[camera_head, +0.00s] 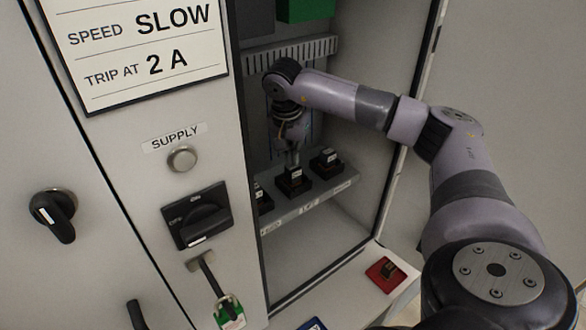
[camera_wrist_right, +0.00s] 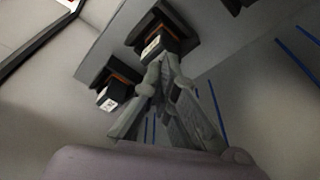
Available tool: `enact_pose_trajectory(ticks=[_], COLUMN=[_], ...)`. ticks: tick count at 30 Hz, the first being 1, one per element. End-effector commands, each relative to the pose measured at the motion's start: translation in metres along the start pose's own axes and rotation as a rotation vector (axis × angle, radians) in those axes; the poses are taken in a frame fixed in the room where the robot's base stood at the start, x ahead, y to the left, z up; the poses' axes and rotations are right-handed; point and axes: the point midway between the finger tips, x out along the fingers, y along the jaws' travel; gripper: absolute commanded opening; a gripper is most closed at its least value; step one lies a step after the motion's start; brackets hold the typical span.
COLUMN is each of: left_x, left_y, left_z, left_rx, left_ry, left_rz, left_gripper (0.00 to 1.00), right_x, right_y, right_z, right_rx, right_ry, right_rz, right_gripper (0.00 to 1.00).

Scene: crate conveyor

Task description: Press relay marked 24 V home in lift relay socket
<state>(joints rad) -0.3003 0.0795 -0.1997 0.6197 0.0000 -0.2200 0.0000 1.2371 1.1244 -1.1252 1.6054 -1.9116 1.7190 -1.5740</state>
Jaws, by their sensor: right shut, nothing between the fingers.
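A row of dark relays in black sockets sits on a grey ledge (camera_head: 330,188) inside the open cabinet. The middle relay (camera_head: 293,181) is above a ledge label that seems to read LIFT. It also shows in the right wrist view (camera_wrist_right: 157,46), with a white label too small to read. My right gripper (camera_head: 292,163) points down at its top. In the right wrist view the fingertips (camera_wrist_right: 163,72) are together beside or against this relay; contact is not clear. Nothing shows between them. Whether the relay is fully seated cannot be told. My left gripper is out of view.
A neighbouring relay (camera_head: 327,157) stands close to the right, another (camera_head: 263,200) to the left. The cabinet's right edge is near my arm. A rotary switch (camera_head: 205,216) juts from the front panel.

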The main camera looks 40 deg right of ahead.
Motion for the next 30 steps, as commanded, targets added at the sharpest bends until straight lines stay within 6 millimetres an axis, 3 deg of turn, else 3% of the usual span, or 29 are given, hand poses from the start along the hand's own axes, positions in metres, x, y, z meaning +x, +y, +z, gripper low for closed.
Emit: enact_pose_trajectory(ticks=[30], left_x=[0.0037], left_y=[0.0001], left_z=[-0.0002], left_rx=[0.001], left_ry=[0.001], left_rz=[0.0], left_gripper=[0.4], right_x=[0.0071], right_y=[0.0], right_z=[0.0017], right_rx=[0.0], right_ry=[0.0], right_rz=[0.0], right_gripper=[0.0])
